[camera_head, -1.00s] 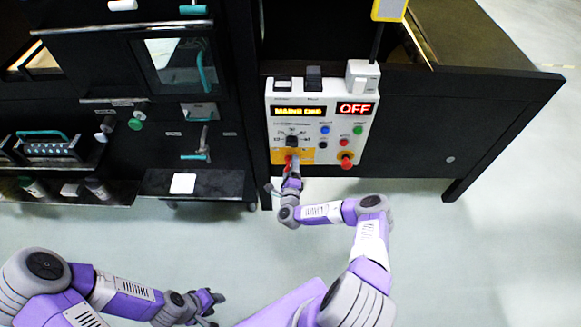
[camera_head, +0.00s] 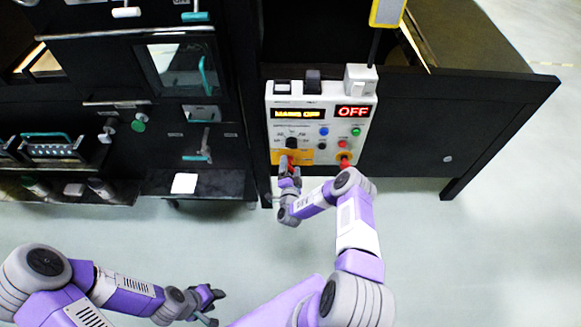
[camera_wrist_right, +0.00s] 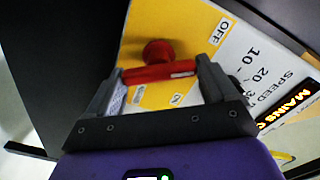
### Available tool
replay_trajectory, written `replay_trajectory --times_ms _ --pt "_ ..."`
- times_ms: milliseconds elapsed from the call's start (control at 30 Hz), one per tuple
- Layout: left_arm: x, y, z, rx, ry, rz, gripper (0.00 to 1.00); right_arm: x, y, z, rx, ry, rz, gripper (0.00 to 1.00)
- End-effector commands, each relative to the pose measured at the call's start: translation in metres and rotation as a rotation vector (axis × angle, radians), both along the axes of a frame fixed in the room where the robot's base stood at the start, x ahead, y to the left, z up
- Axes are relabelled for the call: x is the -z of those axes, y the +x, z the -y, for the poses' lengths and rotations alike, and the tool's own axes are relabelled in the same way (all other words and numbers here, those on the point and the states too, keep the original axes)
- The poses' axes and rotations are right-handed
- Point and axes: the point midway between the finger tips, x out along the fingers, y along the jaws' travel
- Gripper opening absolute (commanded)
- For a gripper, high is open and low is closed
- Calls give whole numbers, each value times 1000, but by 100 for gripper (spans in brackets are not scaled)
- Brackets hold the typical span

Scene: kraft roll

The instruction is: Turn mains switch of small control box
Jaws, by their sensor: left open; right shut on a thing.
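The small control box (camera_head: 318,112) is pale, with a "MAINS OFF" display (camera_head: 297,114) and a red "OFF" display (camera_head: 353,111). Its mains switch sits on a yellow plate at the lower left. In the right wrist view the switch's red bar (camera_wrist_right: 160,72) spans between my fingers, with a round red part just above it. My right gripper (camera_head: 289,168) is shut on this bar; it also shows in the right wrist view (camera_wrist_right: 158,82). In the head view it partly hides the switch. My left gripper (camera_head: 212,303) is open and empty, low over the floor.
A red button (camera_head: 344,158) on a yellow disc is at the box's lower right, close to my right arm. A black selector knob (camera_head: 291,142) is above the switch. A dark cabinet with handles stands left. Open floor lies in front.

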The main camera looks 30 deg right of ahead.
Motion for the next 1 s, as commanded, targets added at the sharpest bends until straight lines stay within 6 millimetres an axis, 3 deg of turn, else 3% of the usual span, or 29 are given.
replay_trajectory --times_ms 400,967,1000 --pt "-4 0 0 0 0 0 43 -2 0 0 3 -172 -104 55" --pt "-4 0 0 0 0 0 43 -2 0 0 3 -201 -121 55" --pt "-4 0 0 0 0 0 43 -2 0 0 2 -201 -122 87"
